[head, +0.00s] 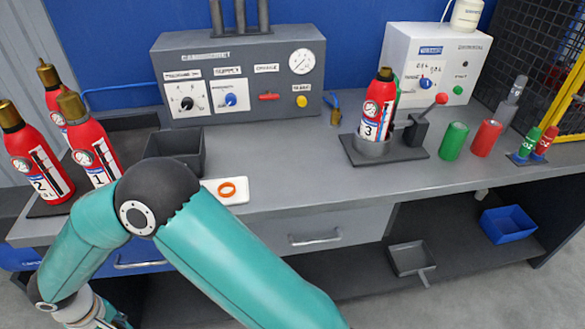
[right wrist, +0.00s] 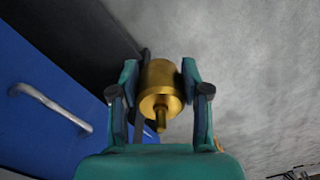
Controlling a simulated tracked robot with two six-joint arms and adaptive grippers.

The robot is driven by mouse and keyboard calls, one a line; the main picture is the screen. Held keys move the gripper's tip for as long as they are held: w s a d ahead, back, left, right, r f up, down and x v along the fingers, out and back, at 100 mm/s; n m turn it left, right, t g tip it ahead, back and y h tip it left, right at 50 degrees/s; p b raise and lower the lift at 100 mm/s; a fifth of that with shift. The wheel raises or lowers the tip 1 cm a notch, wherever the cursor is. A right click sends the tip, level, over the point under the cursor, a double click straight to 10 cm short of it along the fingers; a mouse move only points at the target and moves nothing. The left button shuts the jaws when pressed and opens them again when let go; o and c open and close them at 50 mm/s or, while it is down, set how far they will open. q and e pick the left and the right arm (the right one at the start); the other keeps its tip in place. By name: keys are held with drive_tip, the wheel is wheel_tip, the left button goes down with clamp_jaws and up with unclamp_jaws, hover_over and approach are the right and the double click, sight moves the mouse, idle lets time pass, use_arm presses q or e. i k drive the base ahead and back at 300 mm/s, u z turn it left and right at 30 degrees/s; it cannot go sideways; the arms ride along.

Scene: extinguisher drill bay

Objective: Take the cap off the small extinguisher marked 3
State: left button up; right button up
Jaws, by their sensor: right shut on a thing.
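The small red extinguisher marked 3 (head: 376,108) stands upright in a grey round holder (head: 372,150) on the bench in the head view. Its top is short and dark, without the tall brass cap seen on the extinguishers at the left. My right gripper (right wrist: 160,74) is shut on a brass cap (right wrist: 161,91) with a narrow stem, seen in the right wrist view. It holds the cap in front of the bench, beside a blue drawer and above the floor, away from extinguisher 3. My left gripper is not in view.
Extinguishers 2 (head: 35,165) and 1 (head: 92,150), and another behind them, stand capped at the left. A dark open bin (head: 190,148) and a white plate with an orange ring (head: 226,189) are nearby. A red-knobbed lever (head: 441,99) stands right of extinguisher 3.

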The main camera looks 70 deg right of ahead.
sight(378, 107)
drive_tip(key=z, duration=0.1)
drive_tip(key=k, duration=0.95)
drive_tip(key=z, duration=1.15)
drive_tip(key=i, duration=0.45)
drive_tip(key=u, duration=0.3)
